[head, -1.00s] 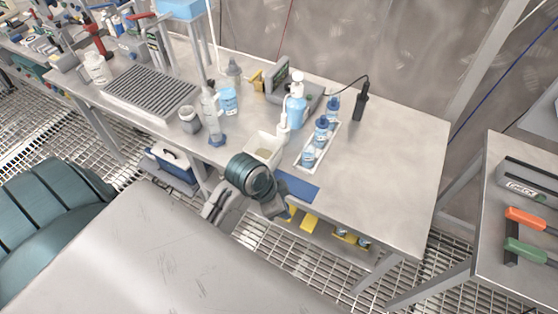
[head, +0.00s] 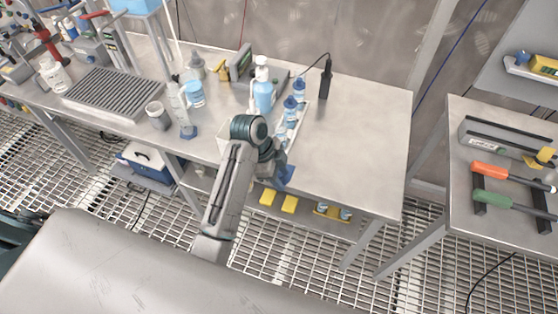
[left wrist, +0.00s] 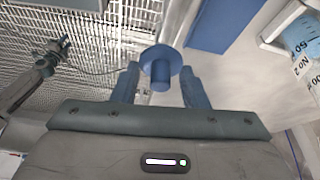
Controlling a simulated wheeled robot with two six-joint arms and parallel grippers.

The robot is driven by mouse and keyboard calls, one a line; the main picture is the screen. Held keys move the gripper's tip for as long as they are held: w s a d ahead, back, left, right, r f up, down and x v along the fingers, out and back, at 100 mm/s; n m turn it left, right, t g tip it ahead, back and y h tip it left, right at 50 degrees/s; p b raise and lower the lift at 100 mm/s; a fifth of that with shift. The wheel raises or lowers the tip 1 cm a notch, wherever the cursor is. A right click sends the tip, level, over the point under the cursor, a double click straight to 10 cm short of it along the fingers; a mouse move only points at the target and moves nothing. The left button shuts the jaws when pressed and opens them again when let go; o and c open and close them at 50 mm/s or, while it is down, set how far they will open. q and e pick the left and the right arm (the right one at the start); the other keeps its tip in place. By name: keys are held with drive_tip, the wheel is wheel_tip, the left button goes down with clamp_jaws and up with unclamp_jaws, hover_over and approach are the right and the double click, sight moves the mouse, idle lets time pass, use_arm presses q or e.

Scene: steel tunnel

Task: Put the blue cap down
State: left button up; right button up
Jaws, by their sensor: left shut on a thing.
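The blue cap (left wrist: 161,66) has a round flange and a short stem. In the left wrist view it sits between the two fingertips of my left gripper (left wrist: 160,84), which is shut on it. In the head view my left gripper (head: 274,170) is at the front edge of the steel table (head: 358,135), and the arm and wrist hide most of that spot. A blue mat (left wrist: 222,22) lies flat on the table beyond the cap in the left wrist view. The cap appears apart from the mat.
A labelled bottle (left wrist: 304,42) is near on the right in the left wrist view. The table's right side is clear.

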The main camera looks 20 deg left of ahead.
use_arm(q)
drive_tip(key=w, duration=0.2)
drive_tip(key=w+a+p, duration=0.1)
drive_tip(key=w, duration=0.1)
drive_tip(key=w+a, duration=0.1)
drive_tip(key=w, duration=0.1)
drive_tip(key=shift+w+f, duration=0.3)
drive_tip(key=shift+w, duration=0.1)
wheel_tip(320, 180, down, 3)
drive_tip(key=shift+r+p, duration=0.15)
drive_tip(key=shift+p, duration=0.9)
drive_tip(key=shift+f, duration=0.4)
drive_tip(key=shift+f, duration=0.15)
drive_tip(key=o, duration=0.8)
drive_tip(key=shift+c, duration=0.2)
drive_tip(key=shift+o, duration=0.9)
drive_tip(key=shift+w+f, duration=0.1)
drive_tip(key=b+v, duration=0.3)
drive_tip(key=v, duration=0.9)
drive_tip(key=shift+r+b, duration=0.3)
drive_tip(key=shift+r, duration=0.05)
